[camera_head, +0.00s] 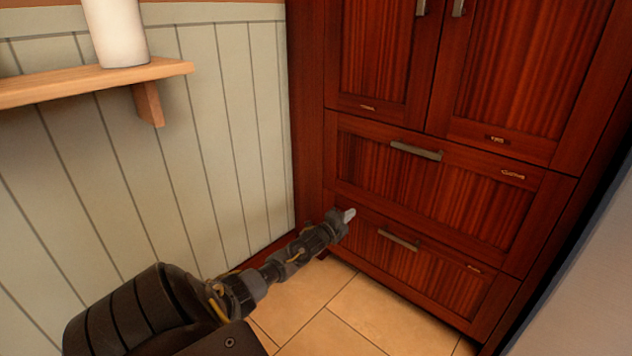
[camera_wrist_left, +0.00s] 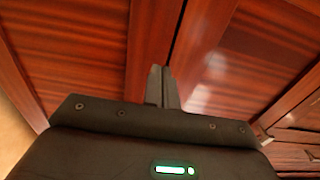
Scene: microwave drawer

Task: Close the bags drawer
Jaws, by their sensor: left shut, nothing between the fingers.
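A red-brown wooden cabinet holds an upper drawer (camera_head: 430,190) and a lower drawer (camera_head: 430,270). Each has a metal bar handle, and their small labels are too small to read, so I cannot tell which is the bags drawer. Both fronts look flush or nearly flush with the cabinet. My left gripper (camera_head: 348,215) is shut and empty, its tips at the left side near the seam between the two drawers. I cannot tell whether they touch the wood. In the left wrist view the closed fingers (camera_wrist_left: 163,88) point at red-brown panels. My right gripper is out of view.
Two cabinet doors (camera_head: 385,60) stand shut above the drawers. A wooden shelf (camera_head: 100,82) with a white cylinder (camera_head: 118,35) is on the panelled wall at left. Tiled floor (camera_head: 320,320) is clear in front. A pale surface (camera_head: 590,290) borders the right.

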